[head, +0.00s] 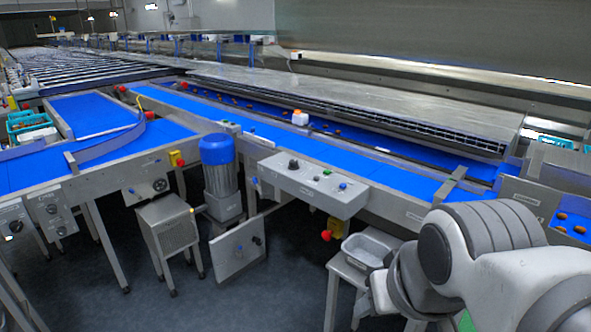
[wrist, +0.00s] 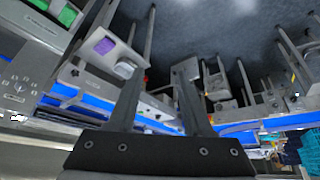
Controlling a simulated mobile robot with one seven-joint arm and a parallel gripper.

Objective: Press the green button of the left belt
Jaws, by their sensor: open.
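A grey control panel (head: 300,182) hangs on the front of the long blue belt (head: 270,132) in the head view. It carries a black knob, a small green button (head: 327,172) and a blue button (head: 343,186). Another blue belt (head: 100,155) lies at the left, with a box with a dial (head: 147,189) under its edge; I make out no green button there. My gripper (wrist: 160,75) shows only in the wrist view. Its two fingers stand apart with nothing between them. The wrist picture is tilted, and I cannot tell which panel is nearest the fingers.
A blue-topped motor (head: 219,175) stands between the belts. A metal tray (head: 370,248) sits on a stand near my arm at the lower right. Dark floor is free at the lower middle.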

